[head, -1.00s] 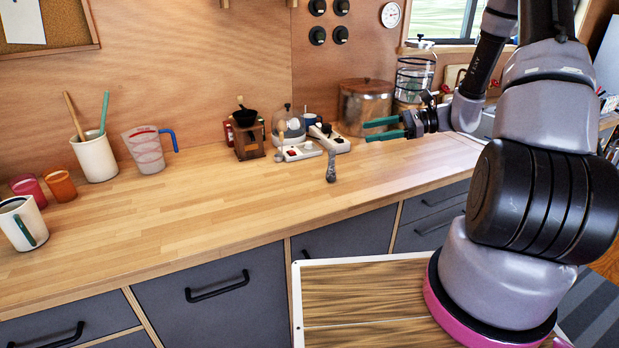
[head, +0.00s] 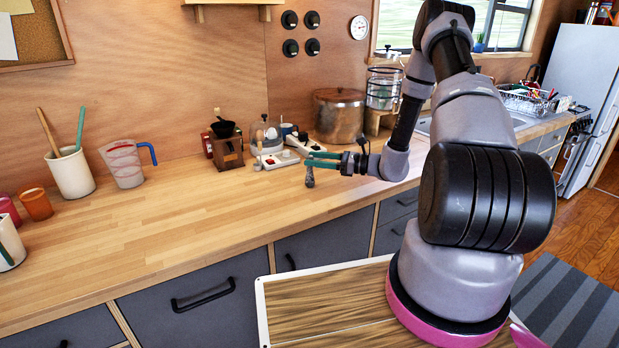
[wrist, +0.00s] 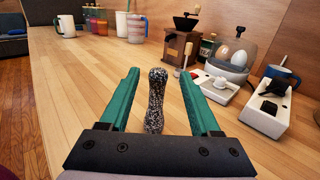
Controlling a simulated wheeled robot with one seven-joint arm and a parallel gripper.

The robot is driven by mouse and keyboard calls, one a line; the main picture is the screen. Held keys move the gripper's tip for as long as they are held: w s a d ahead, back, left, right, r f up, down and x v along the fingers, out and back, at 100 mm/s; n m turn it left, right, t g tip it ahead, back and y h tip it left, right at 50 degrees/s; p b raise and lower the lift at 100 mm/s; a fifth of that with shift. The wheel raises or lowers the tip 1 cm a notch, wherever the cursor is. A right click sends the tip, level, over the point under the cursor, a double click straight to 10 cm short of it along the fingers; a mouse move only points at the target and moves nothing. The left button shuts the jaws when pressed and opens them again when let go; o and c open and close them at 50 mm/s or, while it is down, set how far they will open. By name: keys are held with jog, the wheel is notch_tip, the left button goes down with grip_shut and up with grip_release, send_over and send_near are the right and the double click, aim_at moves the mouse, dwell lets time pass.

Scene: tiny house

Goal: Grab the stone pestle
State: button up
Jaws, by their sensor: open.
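The stone pestle (wrist: 155,100) is a speckled dark grey rod standing on the wooden counter. In the wrist view it lies between the two green fingers of my gripper (wrist: 160,98), with a gap on each side. The fingers are open and do not appear to touch it. In the head view the pestle (head: 310,178) shows just below the fingertips of my gripper (head: 322,160), partly hidden behind the fingers.
The counter's left half (head: 170,215) is mostly clear.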

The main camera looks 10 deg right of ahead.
jog(key=x, duration=0.5)
jog(key=shift+s+r, duration=0.1)
jog(key=shift+r, duration=0.05)
grip_shut()
dwell(1.2)
